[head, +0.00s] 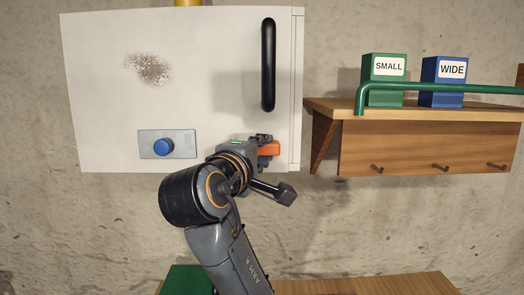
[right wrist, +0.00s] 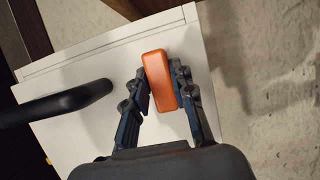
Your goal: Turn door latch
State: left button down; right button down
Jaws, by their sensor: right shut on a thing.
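The door latch is an orange block (head: 269,148) at the lower right of a white cabinet door (head: 205,60). It lies about level in the head view. My right gripper (head: 264,147) is at the latch, its jaws shut on it. In the right wrist view the orange latch (right wrist: 160,80) sits between the two dark fingers, and its far end sticks out past them. My left gripper is not in view.
A black vertical handle (head: 268,65) is on the door above the latch. A blue button (head: 163,147) on a grey plate is at the lower left. To the right, a wooden shelf (head: 430,146) with hooks and a green rail (head: 440,87) holds green SMALL (head: 386,94) and blue WIDE (head: 442,98) boxes.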

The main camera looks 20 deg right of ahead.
dwell(0.4)
jog(key=c, duration=1.1)
grip_release()
jog(key=shift+s, duration=0.1)
jog(key=v, duration=0.7)
jog(key=shift+s+a, duration=0.1)
jog(key=shift+s, duration=0.05)
